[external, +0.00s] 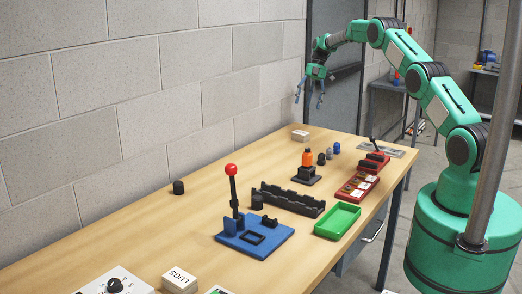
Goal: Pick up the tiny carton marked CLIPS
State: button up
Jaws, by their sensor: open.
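A small pale carton (300,135) lies near the far end of the wooden table, close to the wall; its marking is too small to read. A white carton marked LUGS (180,279) sits at the near end. No carton here shows a readable CLIPS label. My gripper (310,101) points down with its fingers apart and empty. It appears above the far end of the table, over the small pale carton in the picture; the exact gap cannot be told.
A red-balled lever on a blue base (267,243), a black rack (290,202), a green tray (337,221), a red tray (357,187) and an orange bottle (307,158) occupy the table's middle. Bare wood lies along the wall.

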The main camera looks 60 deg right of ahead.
jog(key=b, duration=0.2)
send_over(301, 132)
jog(key=d, duration=0.2)
jog(key=shift+f, duration=3.95)
jog(key=shift+b+x, duration=0.5)
jog(key=shift+x, duration=2.15)
jog(key=shift+d, duration=0.2)
jog(key=shift+s, duration=0.1)
jog(key=c, duration=1.5)
